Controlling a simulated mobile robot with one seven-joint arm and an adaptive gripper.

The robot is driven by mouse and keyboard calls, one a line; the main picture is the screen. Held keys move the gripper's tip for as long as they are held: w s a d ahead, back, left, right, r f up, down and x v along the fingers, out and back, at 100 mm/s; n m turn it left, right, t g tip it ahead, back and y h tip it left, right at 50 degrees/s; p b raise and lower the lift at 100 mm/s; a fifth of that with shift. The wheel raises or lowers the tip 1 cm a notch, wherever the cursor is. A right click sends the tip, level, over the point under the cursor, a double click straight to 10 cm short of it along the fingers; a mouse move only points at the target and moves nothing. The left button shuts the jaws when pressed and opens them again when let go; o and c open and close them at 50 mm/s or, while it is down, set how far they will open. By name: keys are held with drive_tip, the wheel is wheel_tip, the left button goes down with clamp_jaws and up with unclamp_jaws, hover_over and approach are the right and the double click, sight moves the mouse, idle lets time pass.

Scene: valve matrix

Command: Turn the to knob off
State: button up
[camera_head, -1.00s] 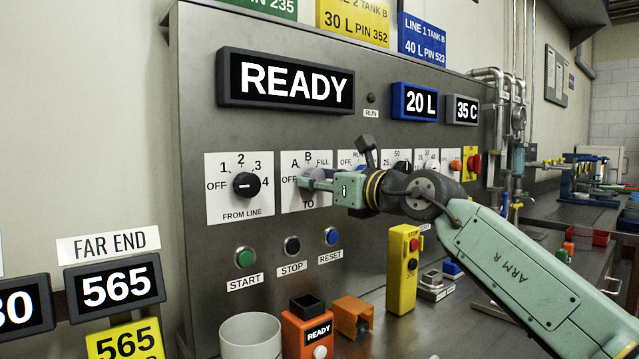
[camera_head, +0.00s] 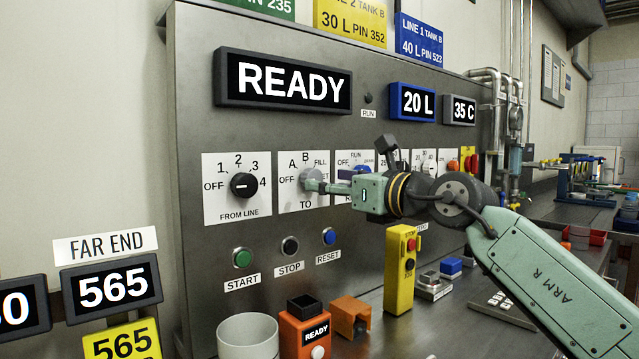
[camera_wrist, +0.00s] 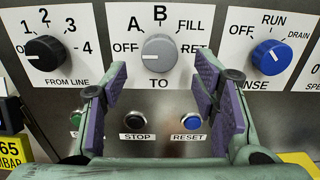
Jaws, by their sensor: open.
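The TO knob (camera_wrist: 160,52) is round and grey, on a white plate (camera_wrist: 128,60) marked OFF, A, B, FILL and RET. It also shows in the head view (camera_head: 310,178), partly behind my fingers. The fingers appear apart from the knob in the wrist view. In the head view my gripper (camera_head: 318,187) is just in front of the TO plate.
The black FROM LINE knob (camera_wrist: 44,52) is on the left, its white line toward OFF. The blue RINSE knob (camera_wrist: 270,57) is on the right. START (camera_head: 242,257), STOP (camera_head: 290,246) and RESET (camera_head: 329,236) buttons sit below. A yellow pendant box (camera_head: 402,270) stands lower right.

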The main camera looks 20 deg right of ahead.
drive_tip(key=v, duration=0.7)
drive_tip(key=shift+s, duration=0.25)
